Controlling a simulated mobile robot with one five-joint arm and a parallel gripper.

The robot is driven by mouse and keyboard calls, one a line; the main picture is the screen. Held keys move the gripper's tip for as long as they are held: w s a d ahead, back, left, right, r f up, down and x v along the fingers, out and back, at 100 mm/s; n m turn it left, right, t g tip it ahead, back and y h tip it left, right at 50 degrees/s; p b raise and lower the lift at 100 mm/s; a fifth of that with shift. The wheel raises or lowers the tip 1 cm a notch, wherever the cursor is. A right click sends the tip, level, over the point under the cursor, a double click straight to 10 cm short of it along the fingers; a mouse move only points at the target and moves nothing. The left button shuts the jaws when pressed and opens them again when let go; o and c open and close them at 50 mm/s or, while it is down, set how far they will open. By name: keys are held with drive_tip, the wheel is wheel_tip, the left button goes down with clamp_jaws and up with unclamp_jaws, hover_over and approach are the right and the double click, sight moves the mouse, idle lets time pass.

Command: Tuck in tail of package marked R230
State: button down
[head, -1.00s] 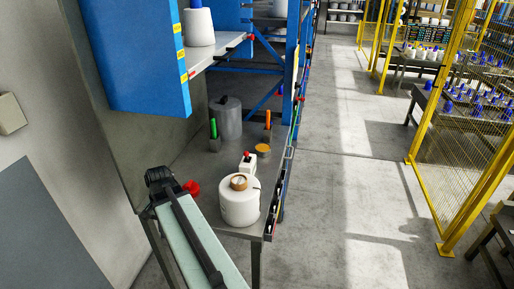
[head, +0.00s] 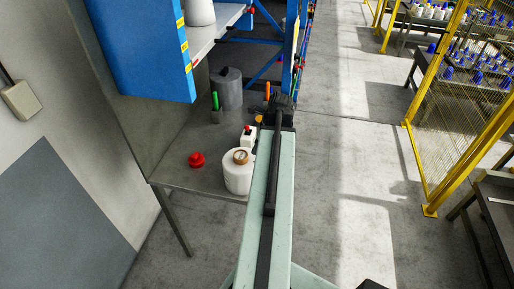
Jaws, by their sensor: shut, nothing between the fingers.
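A white yarn package (head: 238,180) with a brown core on top stands upright on the grey metal table (head: 185,177). No R230 mark is readable, and I cannot make out a yarn tail. My arm crosses in front of the package's right edge and hides that side. My gripper (head: 281,104), dark and small at the arm's far end, is past the package, to its upper right in the head view. The gripper looks empty and shut, and is apart from the package.
A red knob-like object (head: 196,160) lies left of the package. A white box with a red button (head: 249,137) stands behind it. A grey cylinder (head: 228,88) and a green upright piece (head: 215,101) are farther back. A blue rack (head: 140,50) overhangs the left.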

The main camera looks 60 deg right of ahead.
sight(253, 162)
drive_tip(key=shift+f+b, duration=2.25)
drive_tip(key=shift+f, duration=0.2)
drive_tip(key=shift+f, duration=0.15)
wheel_tip(253, 162, up, 9)
drive_tip(key=p, duration=0.8)
drive_tip(key=shift+p, duration=0.4)
